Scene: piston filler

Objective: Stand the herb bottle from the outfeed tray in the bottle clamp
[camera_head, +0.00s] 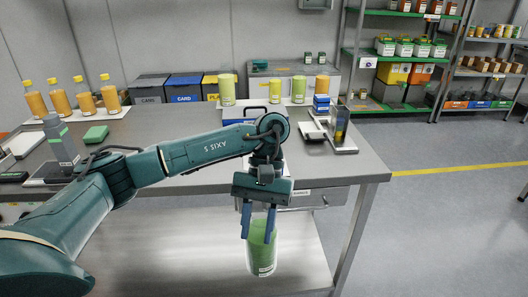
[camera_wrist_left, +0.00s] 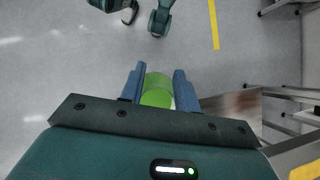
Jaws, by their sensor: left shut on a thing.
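My left gripper (camera_head: 258,238) is shut on a green herb bottle (camera_head: 263,258), with one blue finger on each side. The bottle hangs about upright in front of the bench's front edge, its upper part partly covered by the fingers. In the left wrist view, the green bottle (camera_wrist_left: 157,92) shows between the two fingers, over the floor. I cannot tell for sure which fixture is the bottle clamp; a metal stand with an upright plate (camera_head: 340,128) is at the bench's right end. My right gripper is not seen.
The steel bench (camera_head: 350,167) lies behind the held bottle, with a lower shelf (camera_head: 190,245) beneath. Several orange bottles (camera_head: 58,97) stand at the left. Green bottles (camera_head: 227,90) stand at the back. A grey upright device (camera_head: 60,143) is at the left. Floor right is clear.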

